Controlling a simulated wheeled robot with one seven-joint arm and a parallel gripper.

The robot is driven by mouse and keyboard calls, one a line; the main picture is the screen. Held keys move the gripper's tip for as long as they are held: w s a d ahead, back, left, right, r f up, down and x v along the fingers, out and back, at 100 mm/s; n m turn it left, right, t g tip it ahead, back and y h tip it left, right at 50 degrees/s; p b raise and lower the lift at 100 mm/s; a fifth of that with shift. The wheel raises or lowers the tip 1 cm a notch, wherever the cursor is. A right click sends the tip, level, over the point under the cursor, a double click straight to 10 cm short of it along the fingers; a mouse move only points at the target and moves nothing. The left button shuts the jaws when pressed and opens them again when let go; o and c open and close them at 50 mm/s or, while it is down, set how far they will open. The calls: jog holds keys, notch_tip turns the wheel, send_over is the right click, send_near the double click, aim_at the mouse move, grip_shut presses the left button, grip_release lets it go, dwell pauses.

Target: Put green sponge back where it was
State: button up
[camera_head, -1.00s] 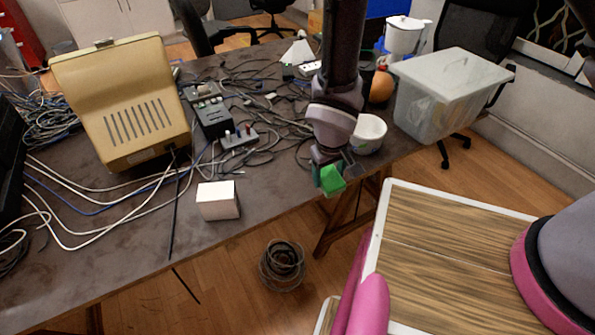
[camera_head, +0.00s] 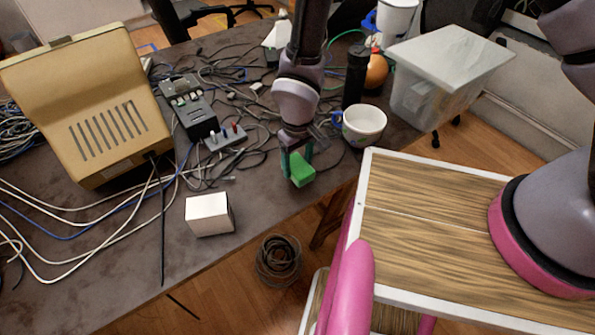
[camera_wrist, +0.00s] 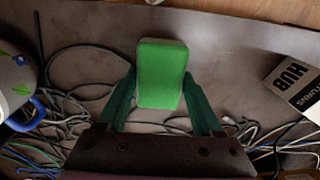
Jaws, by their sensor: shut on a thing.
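The green sponge (camera_head: 301,170) is a small bright block held at the tip of my arm, near the table's front edge. My gripper (camera_head: 297,163) is shut on it. In the wrist view the sponge (camera_wrist: 162,74) sits upright between the two dark green fingers of my gripper (camera_wrist: 163,98), with the table (camera_wrist: 225,65) behind it. I cannot tell exactly how high it is above the table.
A white box (camera_head: 209,214) stands left of the sponge, and a patterned mug (camera_head: 363,125) right of it. Cables and a power strip (camera_head: 225,138) lie behind.

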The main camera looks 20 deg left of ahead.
aim_at(298, 165)
notch_tip(298, 165, down, 4)
jog(key=shift+r, duration=0.25)
jog(key=o, duration=1.2)
jog(key=shift+r, duration=0.1)
notch_tip(298, 165, up, 12)
jog(key=shift+d+f, duration=0.1)
